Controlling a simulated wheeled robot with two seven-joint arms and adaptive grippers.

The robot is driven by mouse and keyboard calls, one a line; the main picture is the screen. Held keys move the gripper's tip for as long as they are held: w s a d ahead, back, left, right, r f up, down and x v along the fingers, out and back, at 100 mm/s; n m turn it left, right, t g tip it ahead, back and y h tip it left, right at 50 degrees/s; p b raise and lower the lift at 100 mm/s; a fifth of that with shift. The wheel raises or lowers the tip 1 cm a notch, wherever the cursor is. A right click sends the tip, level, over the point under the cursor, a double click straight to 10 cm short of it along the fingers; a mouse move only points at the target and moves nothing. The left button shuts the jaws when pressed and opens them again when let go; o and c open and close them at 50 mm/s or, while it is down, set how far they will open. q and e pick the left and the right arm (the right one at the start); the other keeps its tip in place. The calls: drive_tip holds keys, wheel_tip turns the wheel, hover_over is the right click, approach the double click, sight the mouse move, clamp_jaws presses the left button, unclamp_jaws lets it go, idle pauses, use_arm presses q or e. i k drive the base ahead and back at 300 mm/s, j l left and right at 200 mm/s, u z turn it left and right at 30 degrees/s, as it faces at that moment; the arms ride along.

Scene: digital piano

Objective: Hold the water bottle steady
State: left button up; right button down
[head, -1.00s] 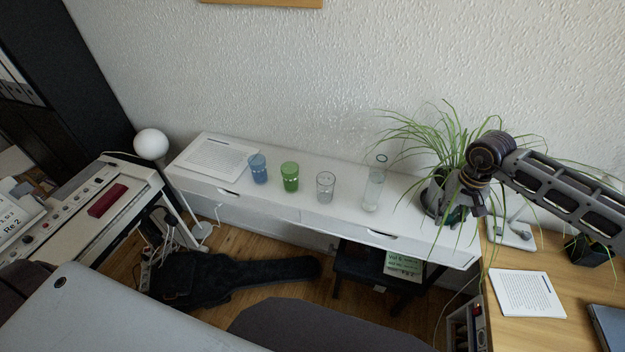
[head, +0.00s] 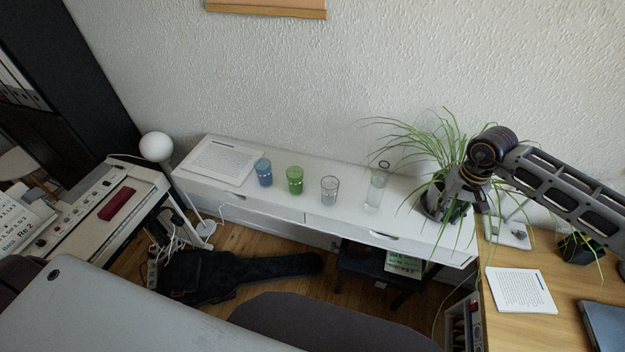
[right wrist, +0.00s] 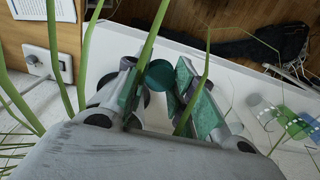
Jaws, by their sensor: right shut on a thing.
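My right gripper (head: 458,208) is at the right end of the white shelf, among the plant's leaves. In the right wrist view its fingers (right wrist: 160,88) are closed around a teal, round-topped thing, which I take to be the water bottle (right wrist: 160,74). Only its top shows between the green finger pads, and the rest is hidden. In the head view the arm, leaves and pot largely hide it. A separate clear glass bottle (head: 376,190) stands upright on the shelf to the left, apart from the gripper. My left gripper is not in view.
A potted plant (head: 428,140) crowds the right gripper, with leaves crossing the wrist view. Blue (head: 263,172), green (head: 295,181) and clear (head: 329,190) glasses stand on the white shelf (head: 285,208). A wooden desk (head: 545,255) is at right, a keyboard (head: 85,225) at left.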

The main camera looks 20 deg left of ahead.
sight(372, 202)
drive_tip(key=j+u, duration=0.15)
drive_tip(key=j, duration=0.5)
drive_tip(key=i+j+u, duration=0.15)
drive_tip(key=j, duration=0.25)
drive_tip(key=i+j+u, duration=0.15)
drive_tip(key=i+j, duration=0.15)
drive_tip(key=j, duration=0.1)
